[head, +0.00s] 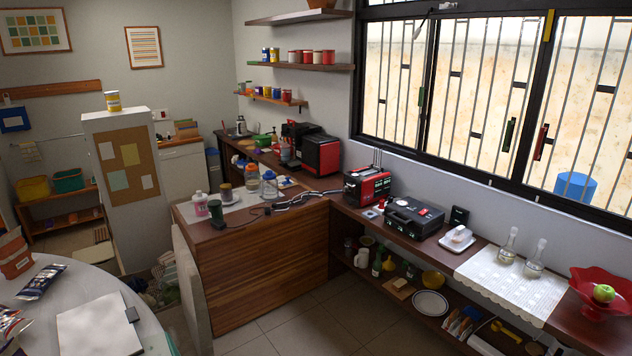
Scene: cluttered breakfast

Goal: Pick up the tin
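A yellow and white tin (113,101) stands upright on top of the tall white cabinet (123,118) at the left. Other tins and jars stand on the wall shelves: blue and yellow tins (270,55) and red ones (311,57) on the middle shelf, and a row of small coloured ones (276,94) on the lower shelf. A dark-lidded brown jar (225,192) stands on the wooden counter. The frames do not show which tin the task means. Neither of my grippers is in view.
A round white table (75,270) with packets and a paper sheet is at the lower left. The wooden counter (260,235) and a low window bench (395,235) bear appliances, bottles and a red bowl (598,290). Tiled floor (300,310) is clear in the middle.

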